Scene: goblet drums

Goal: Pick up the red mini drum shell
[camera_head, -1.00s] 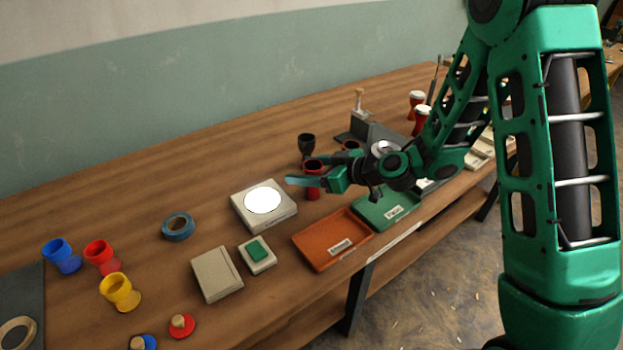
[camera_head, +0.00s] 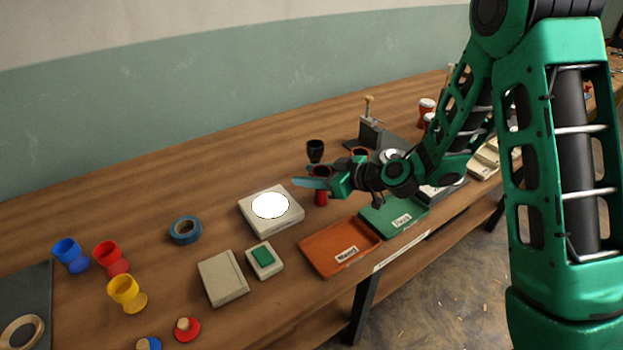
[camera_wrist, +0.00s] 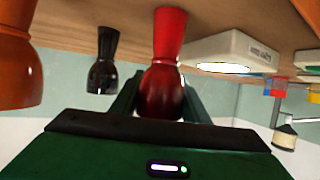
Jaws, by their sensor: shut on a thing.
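The red goblet-shaped drum shell (camera_head: 321,197) is upright between the fingers of my gripper (camera_head: 317,182), right of the white-topped scale. In the wrist view, which is upside down, the red shell (camera_wrist: 168,45) sits between my two fingers (camera_wrist: 160,95), and my gripper is shut on it around the bowl. Its narrow foot is at or close to the wooden tabletop; I cannot tell whether it touches. My gripper partly hides the shell in the head view.
The scale (camera_head: 272,222) is at the left. Orange (camera_head: 318,258) and green (camera_head: 380,222) trays lie in front. Blue (camera_head: 70,255), red (camera_head: 111,258) and yellow (camera_head: 126,293) cups stand far left.

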